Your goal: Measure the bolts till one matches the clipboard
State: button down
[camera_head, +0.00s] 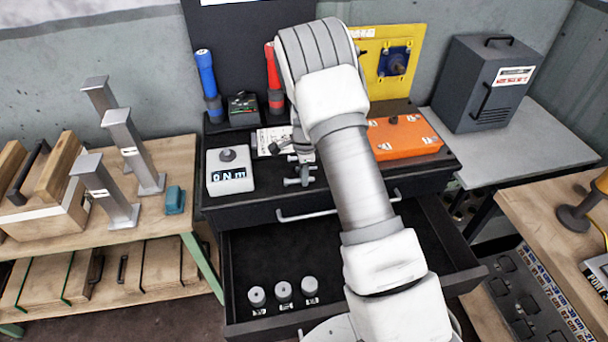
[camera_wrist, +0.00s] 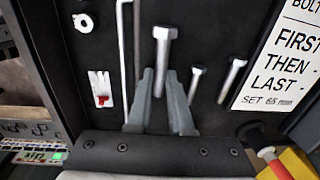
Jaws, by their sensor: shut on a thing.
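In the wrist view, my gripper (camera_wrist: 161,75) has its two fingers close together around the shank of the large silver bolt (camera_wrist: 165,34). The bolt's hex head stands beyond the fingertips. Two smaller bolts (camera_wrist: 196,77) (camera_wrist: 233,71) lie to its right on the dark top. The white clipboard sheet (camera_wrist: 290,55) is at the right and reads "BOLT", "FIRST", "THEN", "LAST" and "SET 65". In the head view, my arm hides most of my gripper (camera_head: 303,145). The sheet (camera_head: 272,140) shows partly beside it, and small grey bolts (camera_head: 299,181) lie in front.
A white gauge (camera_head: 230,172) reading "0 N m" stands left of the bolts. The drawer (camera_head: 262,252) below is open, with three grey sockets (camera_head: 284,290) inside. An orange box (camera_head: 404,139) stands at the right.

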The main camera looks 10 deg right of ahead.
jog(key=c, duration=0.7)
grip_release()
jog(key=shift+c, duration=0.2)
notch_tip(320, 180, up, 18)
jog(key=s, duration=0.1)
jog(key=shift+s+f, duration=0.15)
jog(key=shift+f, duration=0.05)
jog(key=s+r+n+t+y, duration=0.1)
jog(key=s+r+n+t, duration=0.1)
jog(key=s+r+n, duration=1)
jog(key=s+r+n+t, duration=0.1)
jog(key=s+r+n, duration=0.1)
jog(key=s, duration=0.7)
jog(key=s+r+n+t+h, duration=0.1)
jog(key=s+n, duration=0.3)
jog(key=s, duration=0.6)
jog(key=shift+r+t, duration=0.4)
jog(key=shift+r, duration=0.05)
